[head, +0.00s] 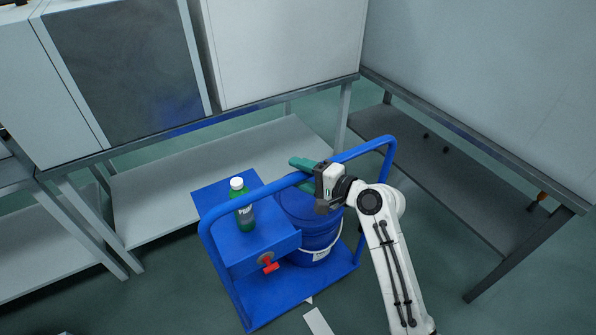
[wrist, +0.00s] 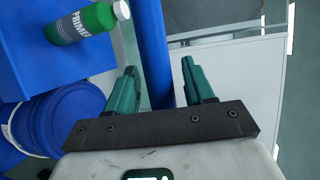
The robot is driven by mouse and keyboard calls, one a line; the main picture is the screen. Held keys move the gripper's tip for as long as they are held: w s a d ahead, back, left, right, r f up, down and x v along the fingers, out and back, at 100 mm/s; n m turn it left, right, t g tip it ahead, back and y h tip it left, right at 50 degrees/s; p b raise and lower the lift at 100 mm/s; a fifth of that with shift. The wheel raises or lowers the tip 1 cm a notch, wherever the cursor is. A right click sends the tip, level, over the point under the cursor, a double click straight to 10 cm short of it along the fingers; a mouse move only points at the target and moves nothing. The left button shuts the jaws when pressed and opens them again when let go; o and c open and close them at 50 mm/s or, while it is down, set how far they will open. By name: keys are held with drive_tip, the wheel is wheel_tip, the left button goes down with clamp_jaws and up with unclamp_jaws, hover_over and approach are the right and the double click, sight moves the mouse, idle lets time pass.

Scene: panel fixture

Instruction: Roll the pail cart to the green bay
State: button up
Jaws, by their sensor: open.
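The blue pail cart (head: 268,305) stands on the floor at the middle of the head view. Its tubular handle (head: 365,149) arches over the top. A dark blue pail (head: 318,240) sits on the deck, partly hidden by the handle and my arm; it also shows in the wrist view (wrist: 62,122). My gripper (head: 303,164) is at the handle's top bar with its green fingers open. In the wrist view, the bar (wrist: 153,45) runs between the spread fingers (wrist: 159,72). I cannot tell whether either finger touches it. I cannot make out a green bay.
A green bottle (head: 244,210) with a white cap stands on the cart's raised blue box, above a red valve handle (head: 269,263). Workbenches with low shelves (head: 220,170) stand behind and to the right (head: 450,170). Open floor lies at lower right.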

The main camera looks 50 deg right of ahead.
drive_tip(key=shift+w+a+f, duration=0.1)
drive_tip(key=shift+w, duration=0.45)
clamp_jaws()
